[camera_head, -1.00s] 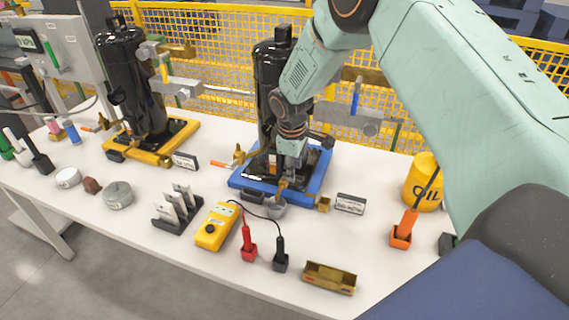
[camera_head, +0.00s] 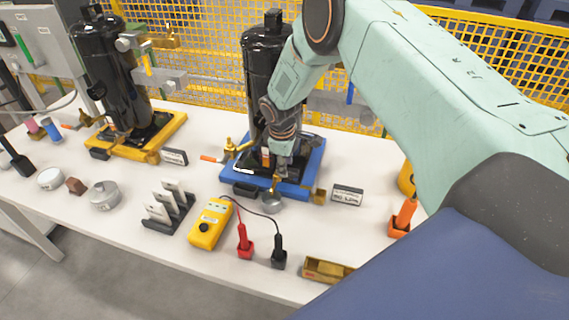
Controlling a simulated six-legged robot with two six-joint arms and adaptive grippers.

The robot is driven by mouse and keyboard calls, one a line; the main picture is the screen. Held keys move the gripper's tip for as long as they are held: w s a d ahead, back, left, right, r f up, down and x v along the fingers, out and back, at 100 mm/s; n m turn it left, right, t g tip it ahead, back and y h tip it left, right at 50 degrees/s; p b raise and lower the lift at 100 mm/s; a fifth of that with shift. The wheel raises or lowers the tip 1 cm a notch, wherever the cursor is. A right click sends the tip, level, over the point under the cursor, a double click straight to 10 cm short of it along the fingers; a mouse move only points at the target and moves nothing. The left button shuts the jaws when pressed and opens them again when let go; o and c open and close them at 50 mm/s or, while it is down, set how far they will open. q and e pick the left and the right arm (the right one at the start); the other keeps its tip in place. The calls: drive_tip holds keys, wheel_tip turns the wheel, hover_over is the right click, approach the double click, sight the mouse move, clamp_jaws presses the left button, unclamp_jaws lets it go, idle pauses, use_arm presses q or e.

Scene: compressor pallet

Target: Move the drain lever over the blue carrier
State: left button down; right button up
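The blue carrier (camera_head: 313,167) stands on the white table and bears a tall black compressor (camera_head: 263,85). A small brass drain fitting (camera_head: 275,184) is at its front edge, above a small grey cup (camera_head: 271,204). A brass valve with an orange-tipped lever (camera_head: 211,158) is at the carrier's left side. I cannot tell which of the two is the drain lever. My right gripper (camera_head: 282,171) points down over the carrier's front, close to the brass fitting. Its fingers are small and partly hidden, so I cannot tell whether they grip it. My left gripper is out of view.
A yellow carrier (camera_head: 165,143) with another compressor stands to the left. In front are a yellow meter (camera_head: 209,224) with red and black probes, a slotted rack (camera_head: 168,210) and a brass tray (camera_head: 325,270). My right arm covers the right side.

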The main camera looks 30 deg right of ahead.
drive_tip(key=shift+s+r, duration=0.1)
drive_tip(key=shift+s, duration=0.1)
drive_tip(key=shift+w+f, duration=0.2)
drive_tip(key=shift+w, duration=0.05)
drive_tip(key=c, duration=0.5)
drive_tip(key=shift+s, duration=0.1)
clamp_jaws()
